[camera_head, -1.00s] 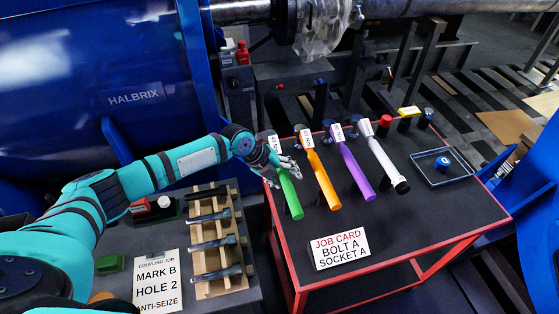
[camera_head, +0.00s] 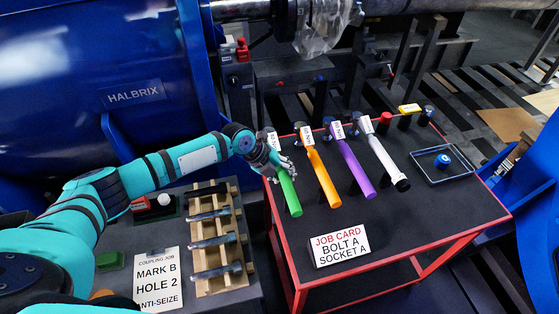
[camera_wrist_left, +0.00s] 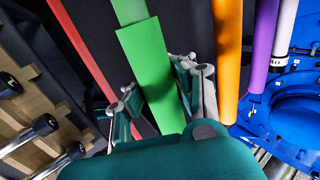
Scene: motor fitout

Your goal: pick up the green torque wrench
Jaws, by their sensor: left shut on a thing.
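The green torque wrench (camera_head: 289,194) is the leftmost of the wrenches on the dark red-edged table, with a white label at its far end. My left gripper (camera_head: 281,167) is shut on its shaft, above the thick handle in the head view. In the left wrist view the green wrench (camera_wrist_left: 148,65) runs between the two fingers of my left gripper (camera_wrist_left: 158,90), one on each side. I cannot tell whether the wrench is clear of its support. My right gripper is not in view.
An orange wrench (camera_head: 323,180), a purple wrench (camera_head: 356,168) and a white wrench (camera_head: 385,157) lie to the right, the orange one close by. A job card (camera_head: 339,246) stands in front. A wooden rack (camera_head: 212,243) with bolts is at left.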

